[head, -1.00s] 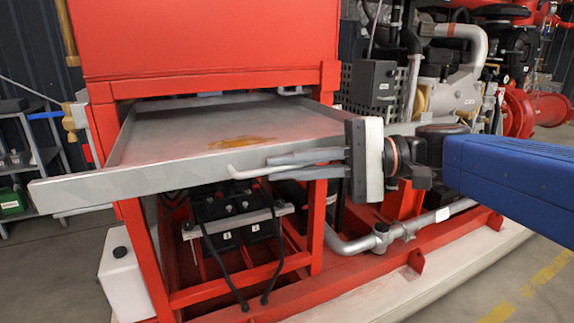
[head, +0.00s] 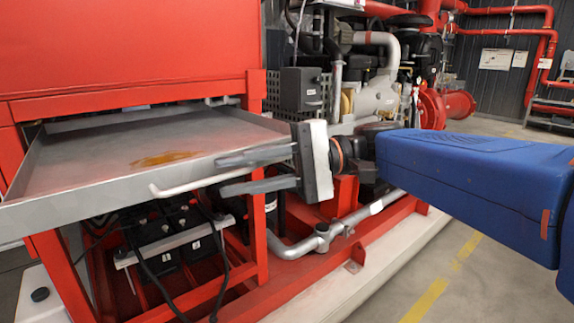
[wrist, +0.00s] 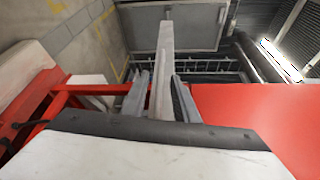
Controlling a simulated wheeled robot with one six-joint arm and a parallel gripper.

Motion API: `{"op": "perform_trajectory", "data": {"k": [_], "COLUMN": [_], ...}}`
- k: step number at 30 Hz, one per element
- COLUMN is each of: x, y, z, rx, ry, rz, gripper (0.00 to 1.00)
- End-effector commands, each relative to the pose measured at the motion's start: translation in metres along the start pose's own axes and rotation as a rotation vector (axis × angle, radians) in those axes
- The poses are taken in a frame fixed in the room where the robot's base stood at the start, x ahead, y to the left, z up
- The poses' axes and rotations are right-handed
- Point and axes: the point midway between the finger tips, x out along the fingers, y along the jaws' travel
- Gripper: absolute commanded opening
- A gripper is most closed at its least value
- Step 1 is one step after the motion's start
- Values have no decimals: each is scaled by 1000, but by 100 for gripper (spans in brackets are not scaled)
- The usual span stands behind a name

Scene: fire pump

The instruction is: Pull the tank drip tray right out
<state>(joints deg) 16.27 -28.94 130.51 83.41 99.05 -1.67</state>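The drip tray (head: 100,165) is a shallow grey metal pan with a rusty-brown stain. It projects well out from under the red tank (head: 120,45), and its rear part lies beneath the tank. Its near left corner is cut off by the head view's edge. A pale bar handle (head: 190,182) runs along its front edge. My gripper (head: 218,176) is at the handle's right part, with its fingers spread above and below the bar. In the wrist view, the pale bar (wrist: 163,70) lies between the two fingers (wrist: 158,92), with gaps beside it.
A red frame (head: 257,130) with black batteries (head: 165,240) stands below the tray. A silver pipe (head: 300,243) and red base rail run low on the right. Engine parts stand behind. Open floor (head: 480,270) with a yellow line lies at the right.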

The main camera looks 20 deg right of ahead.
Motion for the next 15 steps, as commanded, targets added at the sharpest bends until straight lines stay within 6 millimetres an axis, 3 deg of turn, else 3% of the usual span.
{"op": "perform_trajectory", "data": {"k": [15], "x": [-47], "y": [0], "z": [-1], "rx": [1], "ry": [3], "rz": [0], "gripper": [27]}}
